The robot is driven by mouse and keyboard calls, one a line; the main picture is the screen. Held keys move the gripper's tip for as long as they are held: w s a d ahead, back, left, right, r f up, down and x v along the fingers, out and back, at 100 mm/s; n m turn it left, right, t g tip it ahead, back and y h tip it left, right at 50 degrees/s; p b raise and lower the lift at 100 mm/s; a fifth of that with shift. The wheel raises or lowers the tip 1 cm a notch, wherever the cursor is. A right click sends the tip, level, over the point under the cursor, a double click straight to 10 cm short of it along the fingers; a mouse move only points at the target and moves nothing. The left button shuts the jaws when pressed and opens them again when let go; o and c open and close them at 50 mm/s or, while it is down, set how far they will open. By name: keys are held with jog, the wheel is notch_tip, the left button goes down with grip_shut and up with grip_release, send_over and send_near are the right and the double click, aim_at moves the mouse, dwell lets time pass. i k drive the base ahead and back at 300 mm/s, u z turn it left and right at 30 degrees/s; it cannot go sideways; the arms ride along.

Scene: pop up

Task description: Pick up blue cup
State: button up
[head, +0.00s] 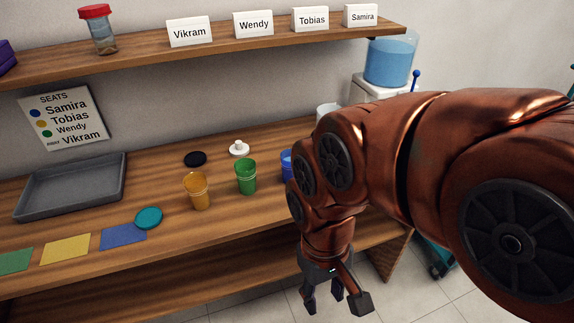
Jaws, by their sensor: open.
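The blue cup (286,164) stands on the wooden counter, right of the green cup (245,177). Most of it is hidden behind my copper-coloured arm, with only its left side showing. My gripper (336,306) hangs in front of the counter, low and over the tiled floor, pointing down. Its dark fingers are apart and nothing is between them. It is nearer to me than the blue cup and well below it in the picture.
A yellow cup (198,190) stands left of the green cup. A black lid (195,159), white lid (239,149) and teal lid (148,218) lie on the counter (190,240). A grey tray (70,188) is at left. A shelf (220,47) with name cards hangs above; a water dispenser (390,62) stands behind.

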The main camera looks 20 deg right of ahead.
aim_at(285, 155)
jog(key=u, duration=2.45)
jog(key=i, duration=1.7)
jog(key=z, duration=3.65)
jog(key=i, duration=0.5)
